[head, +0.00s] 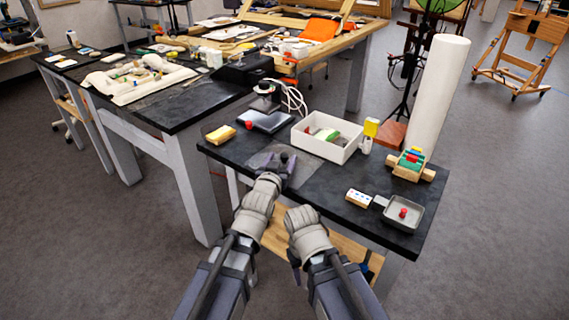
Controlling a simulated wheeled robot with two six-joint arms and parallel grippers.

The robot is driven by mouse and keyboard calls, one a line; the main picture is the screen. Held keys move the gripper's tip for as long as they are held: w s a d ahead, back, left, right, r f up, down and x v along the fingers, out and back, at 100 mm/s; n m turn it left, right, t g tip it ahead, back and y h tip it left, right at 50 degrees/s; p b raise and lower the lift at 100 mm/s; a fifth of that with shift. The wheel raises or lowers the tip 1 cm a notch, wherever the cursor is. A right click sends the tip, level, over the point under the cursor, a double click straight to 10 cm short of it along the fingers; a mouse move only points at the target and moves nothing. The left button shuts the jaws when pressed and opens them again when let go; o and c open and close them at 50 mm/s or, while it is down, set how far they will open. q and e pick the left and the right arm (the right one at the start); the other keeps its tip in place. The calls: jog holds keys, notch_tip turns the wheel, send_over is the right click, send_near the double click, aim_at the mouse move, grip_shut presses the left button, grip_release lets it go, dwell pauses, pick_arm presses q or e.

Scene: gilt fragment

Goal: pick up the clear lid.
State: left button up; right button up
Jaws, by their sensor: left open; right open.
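The clear lid (262,156) looks like a flat see-through sheet lying on the black tabletop near its front left edge. My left gripper (281,161) is over its right part, jaws open, and hides some of it. I cannot tell whether the fingers touch the lid. My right gripper (294,266) is lower, just in front of the table's near edge and clear of the lid. Its fingers are mostly hidden behind its own wrist.
A white box (331,149) with small items stands behind the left gripper.

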pick_arm(q)
jog(key=x, duration=0.5)
jog(key=shift+s+d+r, duration=0.1)
jog(key=shift+d, duration=0.15)
jog(key=shift+s, duration=0.1)
jog(key=shift+c, duration=0.2)
grip_shut()
